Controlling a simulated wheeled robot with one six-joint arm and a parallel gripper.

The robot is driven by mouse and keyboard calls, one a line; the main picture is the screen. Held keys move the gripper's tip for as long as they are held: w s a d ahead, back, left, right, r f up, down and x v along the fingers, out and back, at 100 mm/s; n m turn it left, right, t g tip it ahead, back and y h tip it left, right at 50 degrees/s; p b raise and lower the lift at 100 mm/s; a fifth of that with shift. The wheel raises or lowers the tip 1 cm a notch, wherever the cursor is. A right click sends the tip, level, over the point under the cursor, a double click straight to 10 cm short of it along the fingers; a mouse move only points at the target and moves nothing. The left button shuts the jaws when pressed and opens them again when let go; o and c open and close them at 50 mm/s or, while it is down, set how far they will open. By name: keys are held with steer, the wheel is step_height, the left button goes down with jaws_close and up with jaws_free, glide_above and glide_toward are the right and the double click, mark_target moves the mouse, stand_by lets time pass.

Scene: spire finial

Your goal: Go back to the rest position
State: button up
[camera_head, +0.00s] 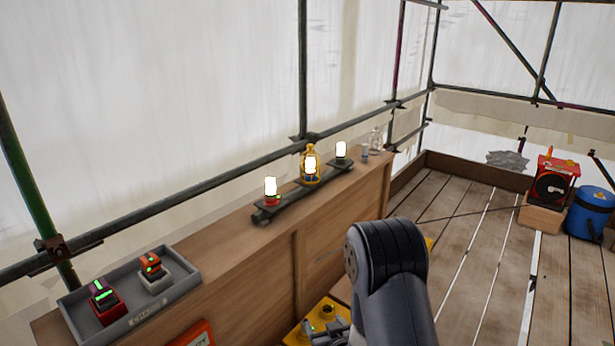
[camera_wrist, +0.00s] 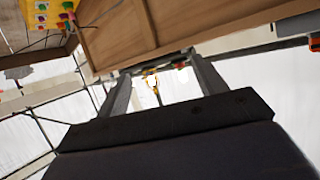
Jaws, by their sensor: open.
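My gripper (camera_wrist: 160,72) shows in the wrist view with its two fingers spread apart. Nothing is held between them. A small yellow-orange frame, perhaps the lantern, shows in the gap, beyond the fingers. In the head view my dark grey arm rises at the lower middle, in front of the wooden bench (camera_head: 340,215). Grey parts, likely of my gripper (camera_head: 328,332), show low at the bottom edge beside a yellow block (camera_head: 303,333); the fingertips are not clear there.
On the bench stand a grey tray (camera_head: 190,298) with two small devices, and a dark rail (camera_head: 275,212) with several glowing lamps, the middle one in a yellow cage (camera_head: 311,165). A red machine (camera_head: 553,183) and blue barrel (camera_head: 590,212) stand at right. The plank floor between is mostly clear.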

steer(key=shift+s+d+f+m+h, duration=0.1)
steer(key=shift+s+d+m+h, duration=0.1)
steer(key=shift+s+d, duration=0.3)
steer(key=shift+s+d+m+h, duration=0.1)
steer(key=shift+s+d+h, duration=0.1)
steer(key=shift+d, duration=0.45)
steer(key=shift+w, duration=0.1)
